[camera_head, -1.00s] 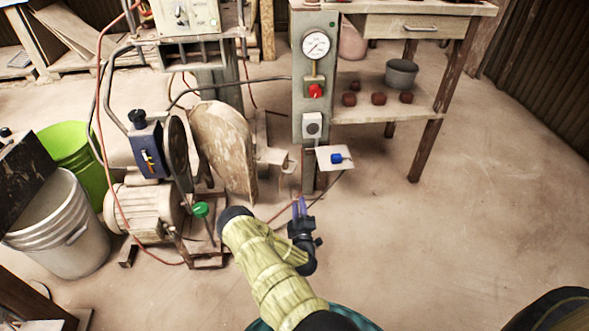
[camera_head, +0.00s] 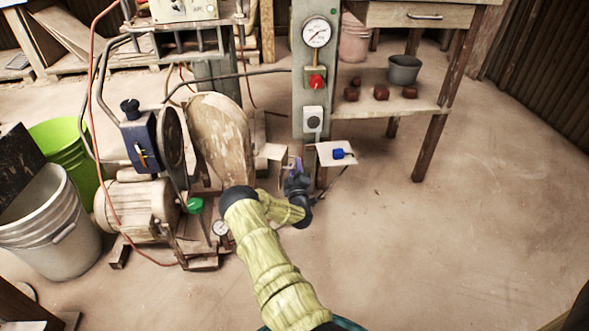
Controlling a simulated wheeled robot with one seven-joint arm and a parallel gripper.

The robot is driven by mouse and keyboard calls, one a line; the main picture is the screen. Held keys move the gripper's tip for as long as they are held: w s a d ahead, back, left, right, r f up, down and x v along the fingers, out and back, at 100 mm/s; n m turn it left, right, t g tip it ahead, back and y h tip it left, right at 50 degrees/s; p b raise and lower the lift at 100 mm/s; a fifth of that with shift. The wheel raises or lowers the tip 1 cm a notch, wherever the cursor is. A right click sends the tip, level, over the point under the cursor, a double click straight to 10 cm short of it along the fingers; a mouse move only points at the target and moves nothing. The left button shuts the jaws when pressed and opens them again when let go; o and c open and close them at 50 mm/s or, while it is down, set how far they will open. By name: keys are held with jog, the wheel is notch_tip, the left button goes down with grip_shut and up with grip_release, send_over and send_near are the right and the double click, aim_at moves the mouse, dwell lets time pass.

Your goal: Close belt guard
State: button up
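The belt guard (camera_head: 222,137) appears to be the tall, worn, tan panel with a rounded top, standing swung out beside the machine. The round dark wheel (camera_head: 173,145) next to it is exposed. My gripper (camera_head: 296,163) is to the right of the guard, near a pale block (camera_head: 272,151) and in front of the grey press column. Its purple fingers look slightly apart with nothing seen between them. My yellow-sleeved arm hides the guard's lower edge.
A motor (camera_head: 133,211) and green knob (camera_head: 194,205) stand left of my arm. A small white plate (camera_head: 335,153) with a blue knob juts out right of my gripper. Buckets (camera_head: 52,225) stand at the left. The floor at right is clear.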

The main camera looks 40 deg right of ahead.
jog(key=shift+x, duration=1.05)
grip_shut()
